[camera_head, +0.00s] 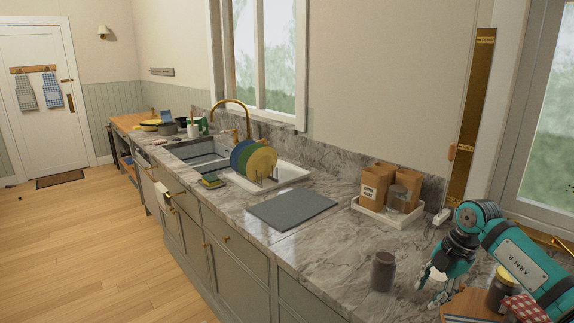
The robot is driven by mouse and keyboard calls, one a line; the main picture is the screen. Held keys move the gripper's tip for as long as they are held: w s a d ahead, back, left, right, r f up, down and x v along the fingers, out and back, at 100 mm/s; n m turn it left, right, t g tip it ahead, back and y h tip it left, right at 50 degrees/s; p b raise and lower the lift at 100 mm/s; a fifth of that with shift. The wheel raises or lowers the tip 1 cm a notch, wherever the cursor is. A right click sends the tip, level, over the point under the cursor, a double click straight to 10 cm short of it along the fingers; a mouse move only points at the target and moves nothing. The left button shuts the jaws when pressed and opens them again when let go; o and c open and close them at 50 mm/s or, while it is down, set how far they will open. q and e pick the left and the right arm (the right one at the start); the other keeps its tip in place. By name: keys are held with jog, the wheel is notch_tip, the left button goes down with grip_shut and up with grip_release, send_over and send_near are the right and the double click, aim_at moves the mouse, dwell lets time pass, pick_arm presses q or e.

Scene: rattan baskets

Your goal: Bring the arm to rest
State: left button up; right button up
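My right arm (510,255) comes in from the right, teal and black, over the near right end of the marble counter. My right gripper (428,290) points down and to the left, low over the counter. Its fingers look spread, with nothing seen held between them. A dark brown jar (383,271) stands upright on the counter to its left, apart from it. My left gripper is not in view.
A wooden board (470,305), a dark jar (502,287) and a red checked cloth (524,308) lie close by the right arm. A white tray (378,212) holds brown packages (375,186). A grey mat (291,208) and a rack of plates (262,162) are farther left. Open wooden floor lies left.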

jog(key=a+n+t+y, duration=0.3)
jog(key=a+y, duration=0.5)
jog(key=a, duration=1.3)
jog(key=s+a+r+m+t+y, duration=0.3)
jog(key=a+r+t+y, duration=0.3)
jog(key=a+r, duration=0.15)
jog(key=s+d+m+t+h, duration=0.1)
jog(key=d+m+t+h, duration=0.7)
jog(key=m, duration=0.4)
jog(key=s+d+f+m+g+h, duration=0.2)
jog(key=s+d+f+m+h, duration=0.25)
jog(key=f, duration=0.25)
jog(key=s+d+f+m+g+h, duration=0.2)
jog(key=s+d+f+m+h, duration=0.15)
jog(key=f+h, duration=0.2)
jog(key=s+f+m+g+y, duration=0.1)
jog(key=s+f+g, duration=0.5)
jog(key=s, duration=0.6)
jog(key=s+f+g+y, duration=0.1)
jog(key=s+f+g, duration=0.5)
jog(key=s, duration=0.6)
notch_tip(320, 180, down, 28)
jog(key=s, duration=0.2)
jog(key=s+d+f+g, duration=0.1)
jog(key=s+d+f, duration=0.1)
jog(key=s+f, duration=1.2)
jog(key=shift+s+d+f, duration=0.35)
jog(key=shift+s+d, duration=0.05)
jog(key=shift+s, duration=0.4)
